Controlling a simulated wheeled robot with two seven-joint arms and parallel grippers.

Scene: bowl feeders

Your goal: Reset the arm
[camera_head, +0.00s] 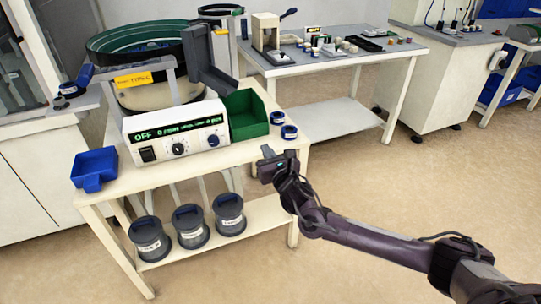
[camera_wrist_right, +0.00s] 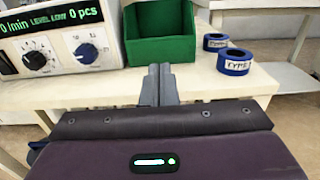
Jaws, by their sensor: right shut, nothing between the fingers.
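My right gripper (camera_head: 267,152) is at the right front edge of the cream table (camera_head: 150,185) in the head view, apart from the objects on it. In the right wrist view its fingers (camera_wrist_right: 160,72) are together and empty, pointing toward the green bin (camera_wrist_right: 160,33). The right arm reaches in from the lower right. My left gripper is not in view.
The table holds a control box (camera_head: 176,135) reading OFF, a green bin (camera_head: 246,115), a blue scoop bin (camera_head: 95,168), two blue rings (camera_head: 289,132) and a bowl feeder (camera_head: 135,45). Lidded buckets (camera_head: 189,226) stand on the lower shelf. Floor (camera_head: 400,190) at right is clear.

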